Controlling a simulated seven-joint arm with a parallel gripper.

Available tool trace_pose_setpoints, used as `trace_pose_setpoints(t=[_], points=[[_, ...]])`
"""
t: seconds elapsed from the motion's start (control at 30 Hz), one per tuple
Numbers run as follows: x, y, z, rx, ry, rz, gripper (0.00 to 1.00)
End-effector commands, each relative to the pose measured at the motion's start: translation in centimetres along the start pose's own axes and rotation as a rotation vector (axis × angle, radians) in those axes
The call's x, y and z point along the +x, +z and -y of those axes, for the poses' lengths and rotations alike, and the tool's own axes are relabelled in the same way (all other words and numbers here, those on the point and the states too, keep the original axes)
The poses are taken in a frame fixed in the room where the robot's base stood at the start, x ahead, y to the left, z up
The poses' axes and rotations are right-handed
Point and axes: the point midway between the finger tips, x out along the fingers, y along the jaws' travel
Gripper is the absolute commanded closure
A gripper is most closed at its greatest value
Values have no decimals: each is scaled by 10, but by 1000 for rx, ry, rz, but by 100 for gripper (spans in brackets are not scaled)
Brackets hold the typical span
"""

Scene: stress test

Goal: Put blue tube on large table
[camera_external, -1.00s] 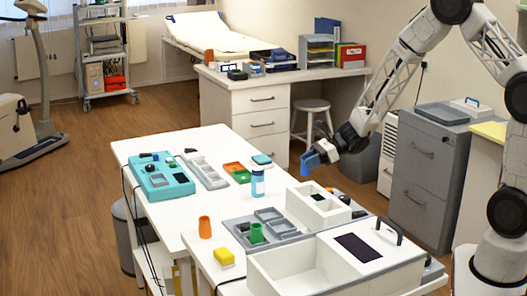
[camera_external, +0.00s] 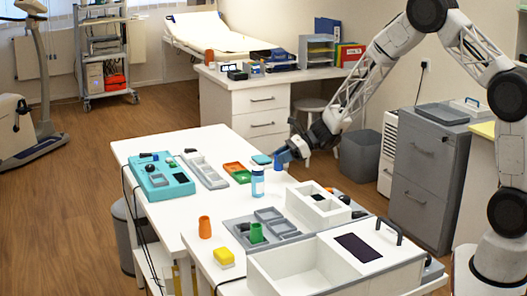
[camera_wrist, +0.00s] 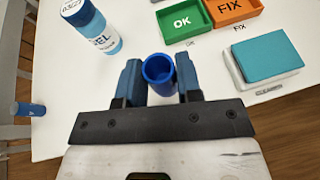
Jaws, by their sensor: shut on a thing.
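The blue tube (camera_external: 278,160) is held in my gripper (camera_external: 283,155), low at the right edge of the large white table (camera_external: 222,225). In the wrist view the open round end of the blue tube (camera_wrist: 158,70) shows between the two fingers of my gripper (camera_wrist: 159,82), which are shut on it. White tabletop (camera_wrist: 120,75) lies beneath and beyond it. I cannot tell whether the tube's lower end touches the table.
A blue-and-white bottle (camera_wrist: 92,28) stands left of the tube. The green OK tray (camera_wrist: 183,18), orange FIX tray (camera_wrist: 233,10) and a teal-topped box (camera_wrist: 266,52) lie beyond and to the right. A white open box (camera_external: 318,208) stands nearer the camera.

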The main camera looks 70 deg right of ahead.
Motion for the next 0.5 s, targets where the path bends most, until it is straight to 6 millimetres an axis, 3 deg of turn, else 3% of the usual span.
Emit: trace_pose_setpoints(t=[0.27,0.5], points=[[1,-2,0,0,0,0,90],[9,-22,1,0,1,-1,90]])
